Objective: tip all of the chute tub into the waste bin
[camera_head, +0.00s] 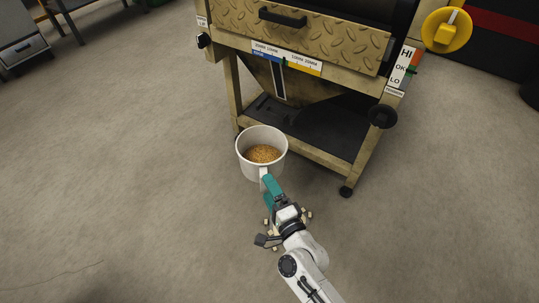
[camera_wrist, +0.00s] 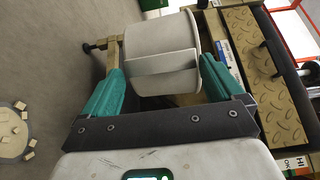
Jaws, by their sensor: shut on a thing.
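The chute tub (camera_head: 246,162) is a white round tub with golden-brown grains inside. It is roughly upright in the head view, in front of the press's lower frame. My gripper (camera_head: 267,182) has teal fingers shut on the tub's handle, on its near side. In the wrist view the tub's pale wall (camera_wrist: 155,35) and handle show between the teal fingers of my gripper (camera_wrist: 160,68). The tub's contents are hidden there. I cannot make out a waste bin in either view.
A pale round patch with small blocks (camera_wrist: 12,130) shows at left in the wrist view. Grey floor is open to the left and right.

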